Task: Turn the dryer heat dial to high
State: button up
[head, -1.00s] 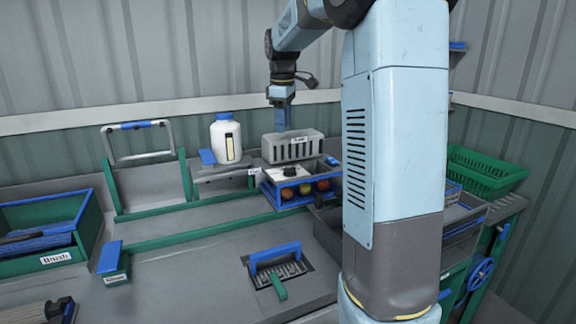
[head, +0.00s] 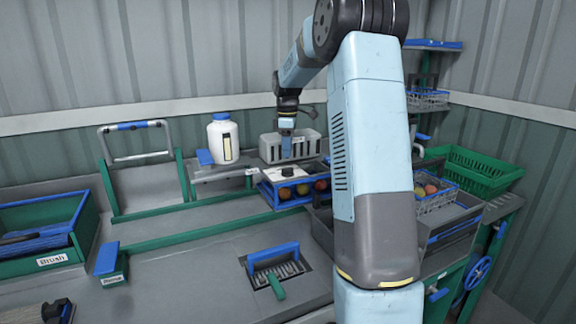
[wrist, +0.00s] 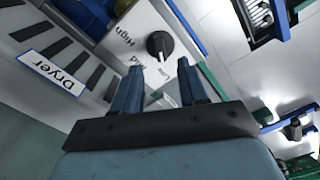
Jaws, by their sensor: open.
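The dryer is a grey slotted box (head: 308,148) at the back of the bench. A white control panel (head: 287,175) sits in front of it and bears a small dark dial. In the wrist view the black round dial (wrist: 159,45) is on the white panel (wrist: 152,22), with High, Mid and Low printed around it. Its pointer seems to face Low. My gripper (head: 286,154) is above the panel. In the wrist view my gripper (wrist: 158,80) is open and empty, its two blue fingers apart and short of the dial. The Dryer label (wrist: 53,74) is on the left.
A white bottle (head: 222,140) stands left of the dryer. A blue rack (head: 272,197) with tomatoes is just below the panel. A green crate (head: 480,172) is at right and a Brush bin (head: 72,240) at left. The bench between is mostly clear.

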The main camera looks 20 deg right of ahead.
aim_at(288, 168)
jog(key=shift+f, duration=3.2)
grip_shut()
jog(key=shift+d, duration=0.1)
